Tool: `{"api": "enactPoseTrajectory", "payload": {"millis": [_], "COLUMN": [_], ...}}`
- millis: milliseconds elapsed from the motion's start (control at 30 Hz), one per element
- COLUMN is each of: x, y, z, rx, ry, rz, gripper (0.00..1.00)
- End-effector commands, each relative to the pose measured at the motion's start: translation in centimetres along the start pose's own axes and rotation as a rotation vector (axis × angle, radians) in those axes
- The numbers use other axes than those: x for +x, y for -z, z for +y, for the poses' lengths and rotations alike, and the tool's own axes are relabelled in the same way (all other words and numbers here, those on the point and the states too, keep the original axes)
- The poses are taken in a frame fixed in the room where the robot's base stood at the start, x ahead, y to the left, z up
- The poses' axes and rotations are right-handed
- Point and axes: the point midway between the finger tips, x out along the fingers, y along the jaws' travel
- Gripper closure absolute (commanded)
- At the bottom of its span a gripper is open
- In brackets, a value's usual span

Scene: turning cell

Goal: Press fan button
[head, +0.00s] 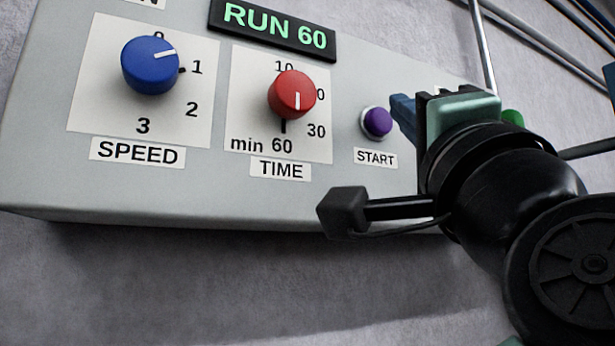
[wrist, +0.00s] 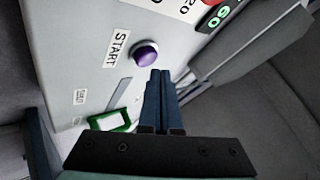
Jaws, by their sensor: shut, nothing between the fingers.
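A purple round button (head: 377,121) in a pale ring, with a START label under it, sits on the grey control panel (head: 330,200). It also shows in the wrist view (wrist: 146,54). No label reading "fan" is legible. My gripper (head: 399,112) is shut and empty, its blue fingers just right of the purple button in the head view. In the wrist view the fingertips (wrist: 161,74) lie just below and right of the button. I cannot tell whether they touch the panel. My gripper and wrist hide the panel's right part in the head view.
A blue SPEED knob (head: 150,65) and a red TIME knob (head: 292,95) stand out left of the button. A display (head: 273,28) above reads RUN 60. A green-framed part (wrist: 110,121) is on the panel left of the fingers in the wrist view.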

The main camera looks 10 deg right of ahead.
Motion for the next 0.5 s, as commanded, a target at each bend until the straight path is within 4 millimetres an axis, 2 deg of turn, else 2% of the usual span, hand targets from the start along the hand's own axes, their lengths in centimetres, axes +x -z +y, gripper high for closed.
{"api": "enactPoseTrajectory", "payload": {"millis": [500], "x": [-3.2], "y": [2.4], "z": [-2.3], "rx": [-0.001], "ry": [0.001], "rz": [0.002], "gripper": [1.00]}}
